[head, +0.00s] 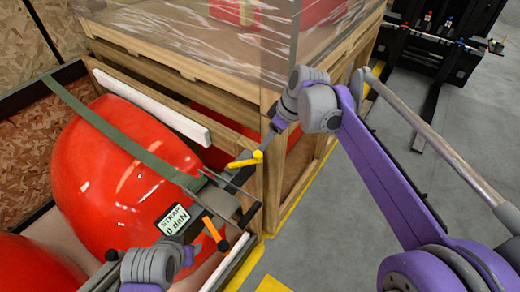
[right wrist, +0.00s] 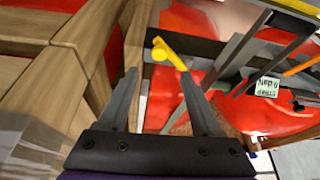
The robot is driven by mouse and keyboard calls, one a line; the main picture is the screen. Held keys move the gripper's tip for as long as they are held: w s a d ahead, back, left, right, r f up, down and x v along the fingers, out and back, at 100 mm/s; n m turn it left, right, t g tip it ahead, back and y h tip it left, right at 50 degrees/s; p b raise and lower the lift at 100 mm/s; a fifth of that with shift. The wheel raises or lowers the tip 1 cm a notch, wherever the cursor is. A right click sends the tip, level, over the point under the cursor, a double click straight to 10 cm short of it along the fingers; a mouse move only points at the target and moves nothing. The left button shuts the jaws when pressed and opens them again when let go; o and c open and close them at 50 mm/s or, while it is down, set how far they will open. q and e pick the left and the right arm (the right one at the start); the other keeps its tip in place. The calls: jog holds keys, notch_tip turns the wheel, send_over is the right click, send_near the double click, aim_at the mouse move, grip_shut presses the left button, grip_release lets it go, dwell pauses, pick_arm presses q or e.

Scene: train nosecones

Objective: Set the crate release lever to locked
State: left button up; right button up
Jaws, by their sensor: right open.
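A yellow lever with a rounded end (head: 246,160) sits at the upper corner of the wooden crate (head: 150,85), beside the red nosecone (head: 120,165). It also shows in the right wrist view (right wrist: 167,52). I cannot read a locked or unlocked mark on it. My right gripper (right wrist: 158,72) is open; the lever's rounded end lies just beyond its fingertips, in the gap between them. I cannot tell whether they touch. In the head view my right arm reaches down to the lever from the right.
A green strap (head: 110,130) crosses the nosecone to dark metal fittings. A label reading "STRAP 0 daN" (head: 173,219) and an orange handle (head: 211,229) are close by. A film-wrapped crate (head: 235,85) stands behind. A black forklift-like machine (head: 435,45) is at back right, with grey floor before it.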

aim_at(258, 154)
jog(key=x, duration=0.8)
jog(key=shift+w+f, duration=0.1)
jog(key=shift+f, duration=0.25)
grip_shut()
dwell(1.0)
